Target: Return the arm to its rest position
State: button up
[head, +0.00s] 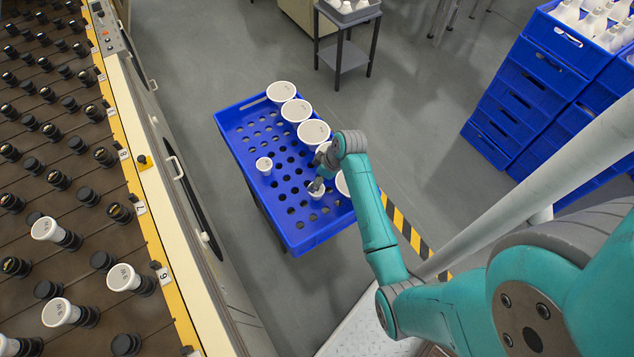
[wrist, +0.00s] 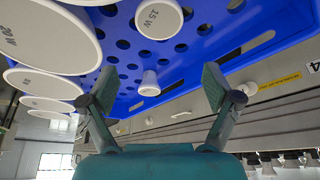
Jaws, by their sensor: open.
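My gripper (head: 317,184) is low over the right part of the blue perforated tray (head: 242,137), right by a small white bulb (head: 316,194). In the wrist view its two fingers (wrist: 157,82) are spread apart with nothing held between them. That view looks upside down; a small white bulb (wrist: 150,84) shows beyond the fingers, and a bulb marked 15 W (wrist: 158,20) is nearer the camera. My arm reaches in from the lower right of the head view, bent and extended over the tray. It hides part of the tray's right side.
Large white bulbs (head: 297,111) line the tray's far right side, close to my arm. Another small bulb (head: 264,163) stands in the tray. A burn-in rack (head: 78,173) with sockets and several bulbs is at left. Blue crates (head: 527,87) are stacked at right; open floor lies between.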

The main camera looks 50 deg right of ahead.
jog(key=shift+r, duration=0.65)
jog(key=s+a+f+m+t+h, duration=0.1)
jog(key=s+a+m+t+h, duration=0.25)
jog(key=s+a, duration=1.2)
jog(key=s+a+r+t+y, duration=0.1)
jog(key=s+a+r+t, duration=0.2)
jog(key=s+r, duration=0.5)
jog(key=s+a+r+m+t, duration=0.1)
jog(key=s+a+r+t, duration=0.2)
jog(key=s+r, duration=0.5)
notch_tip(320, 180, up, 8)
jog(key=shift+s+f+t+y, duration=0.15)
jog(key=shift+s+t+y, duration=0.2)
jog(key=shift+t, duration=0.2)
